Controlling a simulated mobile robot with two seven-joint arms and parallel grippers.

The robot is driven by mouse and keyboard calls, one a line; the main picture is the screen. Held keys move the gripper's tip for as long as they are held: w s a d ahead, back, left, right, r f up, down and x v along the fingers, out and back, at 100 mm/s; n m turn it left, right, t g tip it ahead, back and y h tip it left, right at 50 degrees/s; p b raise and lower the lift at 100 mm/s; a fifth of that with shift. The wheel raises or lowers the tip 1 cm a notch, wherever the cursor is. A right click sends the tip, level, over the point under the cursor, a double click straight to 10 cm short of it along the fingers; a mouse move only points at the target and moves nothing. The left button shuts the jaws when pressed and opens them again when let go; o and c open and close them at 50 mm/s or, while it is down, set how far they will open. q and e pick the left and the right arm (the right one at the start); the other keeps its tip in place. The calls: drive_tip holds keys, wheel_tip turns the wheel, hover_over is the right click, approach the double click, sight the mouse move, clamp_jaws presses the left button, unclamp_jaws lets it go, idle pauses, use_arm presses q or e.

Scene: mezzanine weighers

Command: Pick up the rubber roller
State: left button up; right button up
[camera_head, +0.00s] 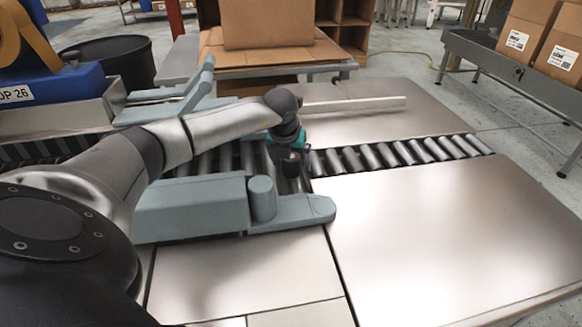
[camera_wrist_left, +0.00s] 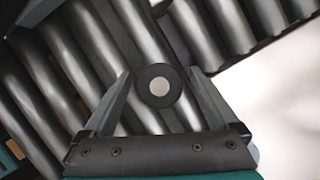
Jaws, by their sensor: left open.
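The rubber roller (camera_wrist_left: 161,86) shows in the left wrist view as a dark round end with a pale centre, over the metal conveyor rollers. My left gripper (camera_wrist_left: 160,74) is open, with one finger on each side of the rubber roller. Small gaps seem to show between the fingers and it, and I cannot tell whether either finger touches it. In the head view my left gripper (camera_head: 289,160) points down over the conveyor rollers (camera_head: 400,153), and its wrist and hand largely hide the spot beneath. My right gripper is in neither view.
Grey-blue guide blocks (camera_head: 192,207) stand in front of my left gripper, and similar guides (camera_head: 180,100) lie behind it. A pale bar (camera_head: 355,104) lies on the metal plate behind. The broad metal plate (camera_head: 450,225) at right is clear. A cardboard box (camera_head: 267,24) stands at the back.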

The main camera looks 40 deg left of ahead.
use_arm(q)
clamp_jaws()
idle(0.8)
